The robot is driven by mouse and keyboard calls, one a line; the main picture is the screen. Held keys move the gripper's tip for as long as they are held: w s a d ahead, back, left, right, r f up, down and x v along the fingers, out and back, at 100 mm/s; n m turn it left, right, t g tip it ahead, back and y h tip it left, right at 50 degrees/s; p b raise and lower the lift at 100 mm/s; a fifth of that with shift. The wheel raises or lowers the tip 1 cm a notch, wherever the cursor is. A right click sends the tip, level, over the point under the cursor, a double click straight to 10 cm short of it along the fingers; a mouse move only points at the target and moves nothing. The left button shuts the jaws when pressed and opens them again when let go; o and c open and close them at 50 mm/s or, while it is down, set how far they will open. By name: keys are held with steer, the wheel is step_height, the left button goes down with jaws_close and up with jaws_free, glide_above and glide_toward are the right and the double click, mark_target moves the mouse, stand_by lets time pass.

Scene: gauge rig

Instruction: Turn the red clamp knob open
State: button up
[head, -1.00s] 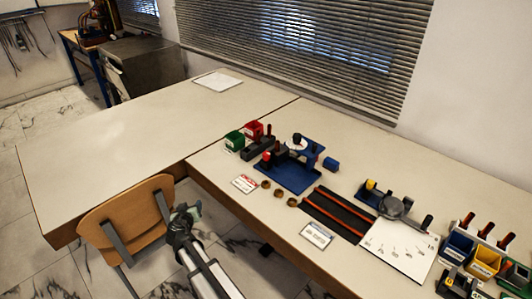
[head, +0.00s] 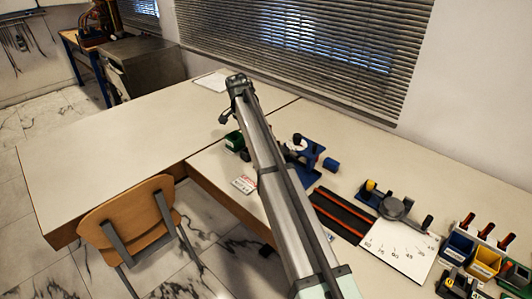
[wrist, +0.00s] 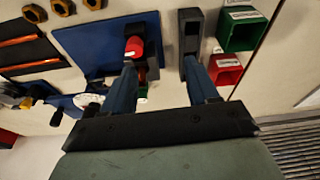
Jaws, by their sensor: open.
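The red knob (wrist: 135,47) shows in the wrist view, set on a dark block at the edge of the blue base plate (wrist: 82,42). In the head view my arm hides the knob. My gripper (wrist: 160,65) is open in the wrist view, its two fingers spread and nothing between them. The left finger's tip appears close to the knob in the picture; whether they touch I cannot tell.
Beside the dark block stand a green bin (wrist: 240,30) and a red bin (wrist: 226,70). Brass nuts (wrist: 62,7) lie near the plate. In the head view a dark mat with orange strips (head: 345,211) and a white scale plate (head: 400,246) lie to the right.

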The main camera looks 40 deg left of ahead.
steer(key=w+d+r+g, duration=0.3)
steer(key=w+d, duration=0.1)
steer(key=shift+m, duration=0.3)
steer(key=f, duration=1.3)
steer(key=shift+s+d, duration=0.15)
steer(key=shift+d, duration=0.1)
steer(key=c, duration=1)
